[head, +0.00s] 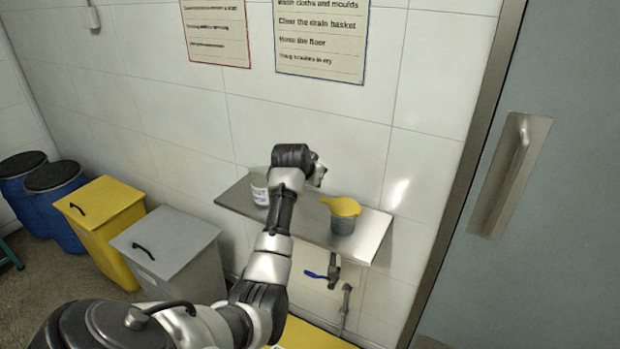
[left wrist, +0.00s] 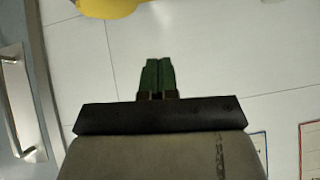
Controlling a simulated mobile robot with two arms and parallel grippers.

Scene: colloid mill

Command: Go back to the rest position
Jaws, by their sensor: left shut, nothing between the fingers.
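My left arm reaches from the bottom left of the head view to above the steel wall shelf (head: 368,247). My left gripper (head: 321,174) is over the shelf, left of and above the yellow-topped grey container (head: 343,214), and apart from it. In the left wrist view its green fingers (left wrist: 157,72) are together and empty, in front of white wall tiles. The yellow top also shows at the upper edge there (left wrist: 108,8). A white labelled tub (head: 260,189) stands on the shelf, partly hidden by my arm. My right gripper is not in view.
A blue-handled tap (head: 332,270) is below the shelf. A grey door with a steel handle (head: 511,175) stands at right. A grey bin (head: 165,250), a yellow bin (head: 100,215) and blue drums (head: 60,200) line the wall at left. Signs (head: 320,40) hang above.

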